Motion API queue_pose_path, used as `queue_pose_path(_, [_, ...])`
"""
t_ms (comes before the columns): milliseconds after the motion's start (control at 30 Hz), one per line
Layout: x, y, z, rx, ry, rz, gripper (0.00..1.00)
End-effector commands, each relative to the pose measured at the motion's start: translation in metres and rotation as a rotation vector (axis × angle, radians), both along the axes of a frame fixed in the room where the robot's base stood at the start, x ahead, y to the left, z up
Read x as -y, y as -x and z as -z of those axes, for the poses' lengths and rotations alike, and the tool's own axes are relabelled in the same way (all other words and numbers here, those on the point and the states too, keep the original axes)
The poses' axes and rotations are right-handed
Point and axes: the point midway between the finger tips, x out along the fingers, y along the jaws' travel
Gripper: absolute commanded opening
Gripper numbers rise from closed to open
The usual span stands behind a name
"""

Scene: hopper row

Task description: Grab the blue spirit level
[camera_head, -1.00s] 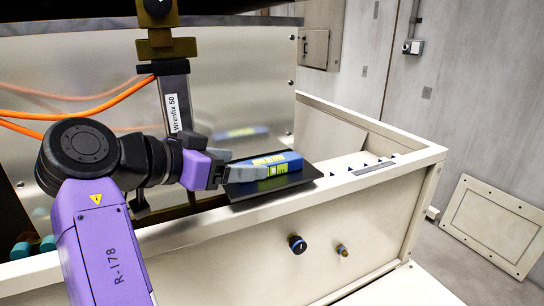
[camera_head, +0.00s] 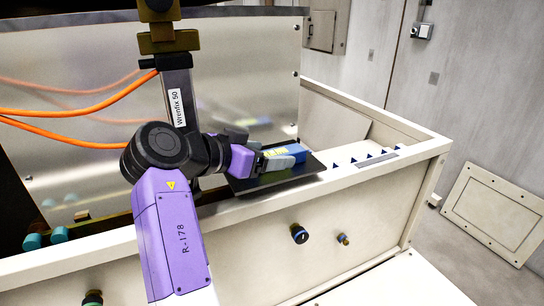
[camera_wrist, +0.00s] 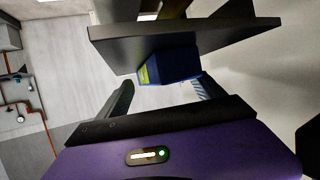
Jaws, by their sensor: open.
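The blue spirit level (camera_head: 301,149) with yellow-green vial windows lies on a dark flat plate (camera_head: 301,181) at the edge of the cream hopper. My purple arm reaches in from the left. My gripper (camera_head: 279,157) is open, and its near grey finger covers part of the level. In the wrist view, the level (camera_wrist: 172,67) shows end-on beyond and between the two spread fingers of my gripper (camera_wrist: 165,82), against the dark plate (camera_wrist: 105,45). Contact between the fingers and the level cannot be made out.
A metal upright labelled "Wrenfix 50" (camera_head: 181,110) stands behind my arm, with orange cables (camera_head: 80,112) at left. The hopper's cream rim (camera_head: 345,178) runs in front of the plate. Knobs (camera_head: 299,234) project from its front panel. Teal cylinders (camera_head: 33,241) sit at lower left.

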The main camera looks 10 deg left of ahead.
Motion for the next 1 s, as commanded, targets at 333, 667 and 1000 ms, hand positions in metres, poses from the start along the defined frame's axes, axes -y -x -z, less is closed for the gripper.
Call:
queue_pose_path(333, [0.000,0.000,0.000,0.000,0.000,0.000,0.29])
queue_pose_path(667, [0.000,0.000,0.001,-0.001,0.000,0.000,0.00])
queue_pose_path(1000, [-0.001,0.000,-0.035,0.004,-0.003,0.000,0.00])
